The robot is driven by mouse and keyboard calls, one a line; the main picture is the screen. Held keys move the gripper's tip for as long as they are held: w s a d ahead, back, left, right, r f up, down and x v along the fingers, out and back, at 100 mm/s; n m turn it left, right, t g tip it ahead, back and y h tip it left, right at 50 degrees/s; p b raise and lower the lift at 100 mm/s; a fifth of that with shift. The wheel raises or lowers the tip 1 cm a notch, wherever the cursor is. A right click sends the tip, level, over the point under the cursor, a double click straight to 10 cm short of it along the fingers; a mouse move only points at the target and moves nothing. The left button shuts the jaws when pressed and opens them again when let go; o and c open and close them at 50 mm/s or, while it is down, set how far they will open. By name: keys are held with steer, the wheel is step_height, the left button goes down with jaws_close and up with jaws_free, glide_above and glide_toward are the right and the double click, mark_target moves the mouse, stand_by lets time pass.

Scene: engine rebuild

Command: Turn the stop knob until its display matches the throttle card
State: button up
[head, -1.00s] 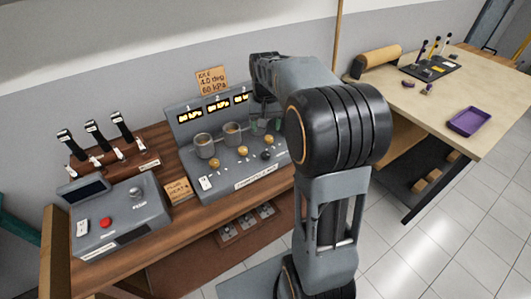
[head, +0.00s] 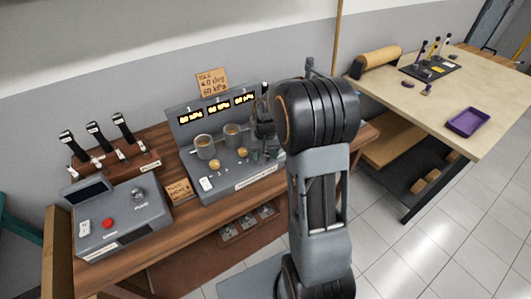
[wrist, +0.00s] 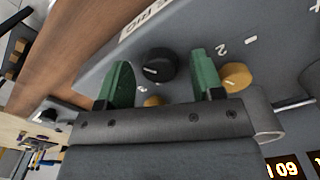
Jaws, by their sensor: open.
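The throttle card (head: 212,84) is an orange note behind the console and appears to read IDLE, 4.0 deg, 60 kPa. The grey console (head: 224,188) has three lit displays, left (head: 190,117), middle (head: 218,108) and right (head: 245,99), which seem to read about 60 kPa; the digits are small. The black knob (wrist: 159,65), likely the stop knob, has a white pointer mark. My gripper (wrist: 162,85) is open, with its green fingers on either side of the black knob; contact cannot be told. In the head view my arm and gripper cover much of the console's right side.
Yellow knobs (wrist: 237,77) sit near my fingers. To the left are a box with a red button (head: 108,224) and a lever bank (head: 115,160). A pale table (head: 430,105) stands at right.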

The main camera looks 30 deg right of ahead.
steer(key=c, duration=0.9)
steer(key=shift+m, duration=0.3)
steer(key=m+b, duration=0.1)
steer(key=m, duration=0.3)
steer(key=shift+m, duration=0.3)
steer(key=shift+m+b, duration=0.5)
steer(key=shift+m, duration=1.7)
steer(key=o, duration=0.9)
